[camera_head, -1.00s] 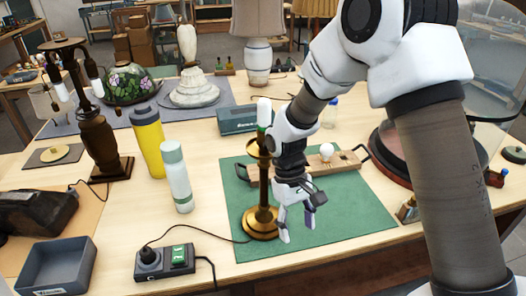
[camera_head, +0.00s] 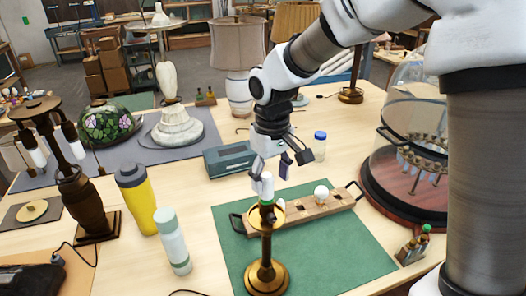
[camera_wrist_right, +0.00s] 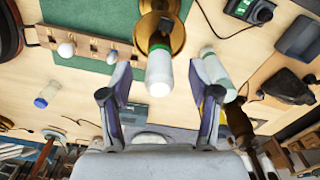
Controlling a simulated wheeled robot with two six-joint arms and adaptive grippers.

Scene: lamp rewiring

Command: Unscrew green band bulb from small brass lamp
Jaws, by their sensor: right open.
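The small brass lamp (camera_head: 267,240) stands upright on the green mat (camera_head: 330,255). The white bulb (camera_head: 267,187) with a green band (camera_head: 266,203) stands upright in its top. My right gripper (camera_head: 270,167) is open and empty, pointing down at the bulb's upper end. In the right wrist view the bulb (camera_wrist_right: 159,75) lies between the two spread fingertips, with clear gaps on both sides. The green band (camera_wrist_right: 160,48) shows there beyond the fingertips, against the brass. I cannot tell the exact depth between fingers and bulb. My left gripper is out of view.
A wooden holder (camera_head: 305,211) with a round white bulb (camera_head: 321,192) lies behind the lamp. A glass dome (camera_head: 412,165) stands at the right. A white bottle (camera_head: 172,243) and a yellow flask (camera_head: 137,198) stand left. A teal box (camera_head: 229,160) and a small jar (camera_head: 319,147) are behind.

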